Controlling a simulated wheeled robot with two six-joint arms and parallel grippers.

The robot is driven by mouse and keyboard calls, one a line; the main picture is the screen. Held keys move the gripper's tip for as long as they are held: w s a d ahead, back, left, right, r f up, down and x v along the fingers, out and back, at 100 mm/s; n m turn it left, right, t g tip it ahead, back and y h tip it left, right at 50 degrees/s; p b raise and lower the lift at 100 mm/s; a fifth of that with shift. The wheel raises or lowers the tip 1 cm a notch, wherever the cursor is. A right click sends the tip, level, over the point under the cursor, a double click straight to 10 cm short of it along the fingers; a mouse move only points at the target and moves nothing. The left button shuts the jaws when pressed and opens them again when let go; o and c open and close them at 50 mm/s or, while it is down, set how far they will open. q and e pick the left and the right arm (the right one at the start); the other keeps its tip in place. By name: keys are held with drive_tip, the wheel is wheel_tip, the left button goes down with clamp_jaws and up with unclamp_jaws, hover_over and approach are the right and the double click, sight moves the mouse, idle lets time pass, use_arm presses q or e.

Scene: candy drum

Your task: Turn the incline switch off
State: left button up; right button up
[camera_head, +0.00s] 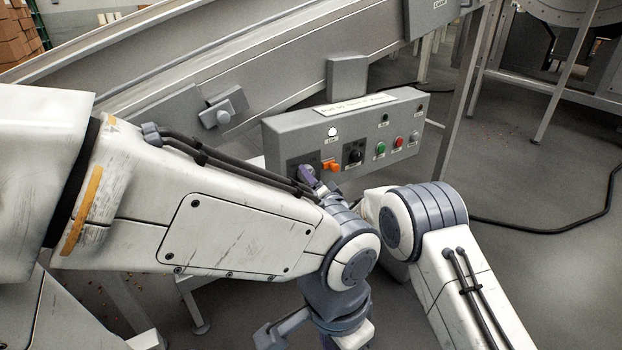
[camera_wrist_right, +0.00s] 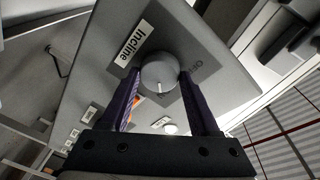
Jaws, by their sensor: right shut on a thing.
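The incline switch (camera_wrist_right: 159,72) is a round grey knob on the grey control box (camera_head: 280,143), beside an "Incline" label (camera_wrist_right: 131,43). "OFF" is printed on the panel to the right of the knob in the right wrist view. The knob's white mark points down in that view, away from "OFF". My right gripper (camera_wrist_right: 159,85) is shut on the knob, one purple finger on each side. In the head view it (camera_head: 310,175) shows only partly, at the box's lower left, and the knob is hidden. My left wrist hangs at the bottom of the head view; its finger opening is unclear.
An orange switch (camera_head: 331,166), a black knob (camera_head: 355,156) and green (camera_head: 380,149) and red (camera_head: 398,142) buttons sit to the right on the box. A conveyor (camera_head: 230,55) runs behind. A black cable (camera_head: 560,226) lies on the floor at right.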

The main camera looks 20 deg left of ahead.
drive_tip(key=shift+f, duration=0.1)
drive_tip(key=shift+f+n+g+y+b, duration=0.15)
drive_tip(key=shift+n+y+b, duration=0.4)
drive_tip(key=shift+n+b, duration=2.1)
drive_tip(key=shift+n+g+y+b, duration=0.2)
drive_tip(key=shift+n+y+b, duration=0.75)
drive_tip(key=shift+n, duration=3)
drive_tip(key=shift+f+n+g+y+b, duration=0.1)
drive_tip(key=shift+n+g+y+b, duration=0.1)
drive_tip(key=shift+n+b, duration=2.65)
drive_tip(key=shift+r+n+p, duration=0.1)
drive_tip(key=shift+n+p, duration=0.35)
drive_tip(key=shift+n, duration=0.2)
drive_tip(key=o, duration=1.4)
drive_tip(key=shift+c, duration=0.2)
